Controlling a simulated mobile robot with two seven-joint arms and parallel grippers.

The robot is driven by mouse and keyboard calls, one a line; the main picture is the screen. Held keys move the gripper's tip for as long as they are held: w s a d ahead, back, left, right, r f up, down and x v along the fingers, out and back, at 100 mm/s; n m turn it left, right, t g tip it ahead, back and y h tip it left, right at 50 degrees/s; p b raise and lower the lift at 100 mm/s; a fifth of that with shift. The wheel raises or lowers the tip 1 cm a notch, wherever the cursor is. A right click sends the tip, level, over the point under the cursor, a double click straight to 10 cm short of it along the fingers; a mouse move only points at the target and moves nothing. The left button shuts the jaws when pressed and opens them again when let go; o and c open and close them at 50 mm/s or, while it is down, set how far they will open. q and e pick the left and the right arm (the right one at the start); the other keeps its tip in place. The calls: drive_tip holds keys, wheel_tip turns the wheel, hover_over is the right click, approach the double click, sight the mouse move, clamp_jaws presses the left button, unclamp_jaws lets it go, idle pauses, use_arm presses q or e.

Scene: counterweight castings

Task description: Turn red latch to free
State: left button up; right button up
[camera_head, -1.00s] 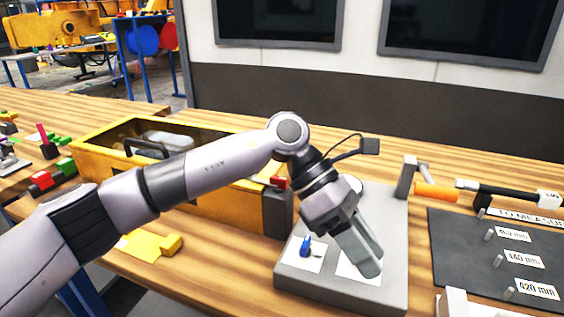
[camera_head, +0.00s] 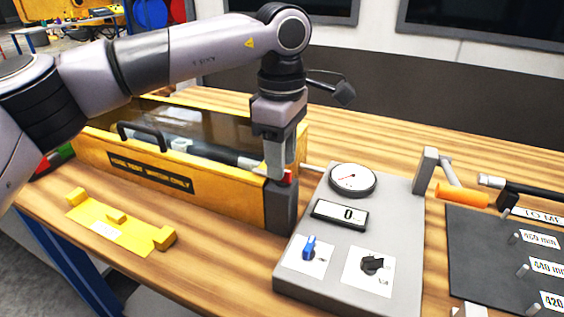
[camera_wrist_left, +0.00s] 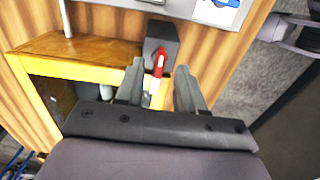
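The red latch (camera_head: 289,176) sits on top of a dark grey block (camera_head: 281,205) at the right front corner of the yellow box (camera_head: 185,192). In the left wrist view the latch (camera_wrist_left: 158,64) shows as a narrow red lever with a pale lower part, lying between two grey fingers. My left gripper (camera_head: 277,171) points down just over the block and hides part of the latch in the head view. In the left wrist view my left gripper (camera_wrist_left: 160,70) is open, with a gap on both sides of the latch. My right gripper is in neither view.
A grey panel (camera_head: 390,222) with a dial gauge (camera_head: 352,179), a display, a blue knob (camera_head: 309,247) and a black knob (camera_head: 373,264) stands right of the block. A yellow plate (camera_head: 115,226) lies in front of the box. An orange handle (camera_head: 462,194) is further right.

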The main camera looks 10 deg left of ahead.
use_arm(q)
drive_tip(key=shift+f, duration=0.95)
clamp_jaws()
